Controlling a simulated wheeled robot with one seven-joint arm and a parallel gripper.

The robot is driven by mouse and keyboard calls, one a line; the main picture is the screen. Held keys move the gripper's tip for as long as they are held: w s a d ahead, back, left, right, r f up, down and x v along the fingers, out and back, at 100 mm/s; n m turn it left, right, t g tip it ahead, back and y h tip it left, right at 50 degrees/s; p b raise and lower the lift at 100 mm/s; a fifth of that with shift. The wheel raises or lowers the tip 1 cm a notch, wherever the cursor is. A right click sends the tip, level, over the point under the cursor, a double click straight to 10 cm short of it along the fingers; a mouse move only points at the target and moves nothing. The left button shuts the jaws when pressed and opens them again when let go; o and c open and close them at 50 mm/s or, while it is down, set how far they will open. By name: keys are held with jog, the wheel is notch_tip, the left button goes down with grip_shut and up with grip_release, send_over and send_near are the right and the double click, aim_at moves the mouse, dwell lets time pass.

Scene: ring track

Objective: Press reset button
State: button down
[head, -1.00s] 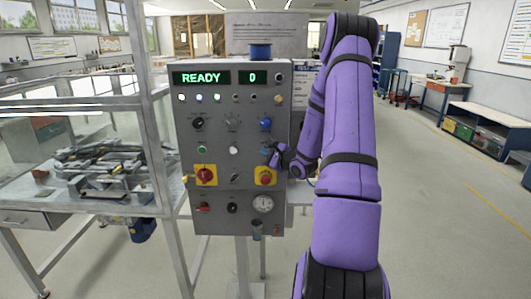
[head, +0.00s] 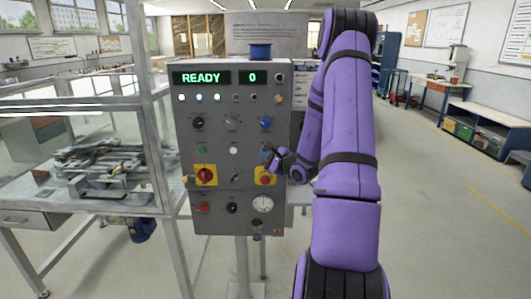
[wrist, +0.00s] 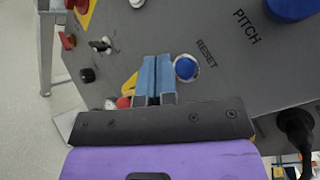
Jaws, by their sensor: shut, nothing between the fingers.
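The reset button is a round blue button (wrist: 186,68) in a pale ring, beside the printed word RESET on the grey panel in the wrist view. My gripper (wrist: 155,60) has blue fingers pressed together with nothing between them. Its tips lie just left of the button in the wrist view; I cannot tell how far they are off the panel. In the head view my gripper (head: 270,157) is in front of the right side of the control panel (head: 215,225), below a blue knob (head: 265,123). The button cannot be made out there.
A red button on a yellow plate (head: 265,176) sits just below my gripper, and another red button (head: 205,175) is to the left. A display (head: 202,78) reads READY, with 0 beside it. A glass-sided machine (head: 90,170) stands left. The floor at right is clear.

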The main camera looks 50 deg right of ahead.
jog(key=shift+s+a, duration=1.2)
jog(key=shift+a, duration=0.15)
jog(key=w+a+r+n+g+y, duration=0.1)
jog(key=a+r+n+g+y, duration=0.1)
jog(key=a+r+n+y, duration=0.45)
jog(key=w+a+r+n+g+y, duration=0.1)
jog(key=a+r+n+y, duration=0.15)
jog(key=a, duration=0.75)
jog(key=s+a+r+n+g+y, duration=0.1)
jog(key=s+a+r+n+g, duration=0.2)
jog(key=a, duration=0.3)
jog(key=s+a+r+n+g+y, duration=0.2)
jog(key=s+a+n+g, duration=0.1)
jog(key=a, duration=0.3)
jog(key=s+a+r+n+g+h, duration=0.3)
jog(key=s+a+n+g+h, duration=0.15)
jog(key=s+a+n, duration=0.45)
jog(key=s+d+r+n+t+h, duration=0.1)
jog(key=s+d+r+h, duration=0.1)
jog(key=s, duration=0.3)
jog(key=s+d+r+n+h, duration=0.2)
jog(key=s+r+h, duration=0.1)
jog(key=s, duration=0.3)
jog(key=shift+t+h, duration=0.35)
jog(key=shift+h, duration=0.3)
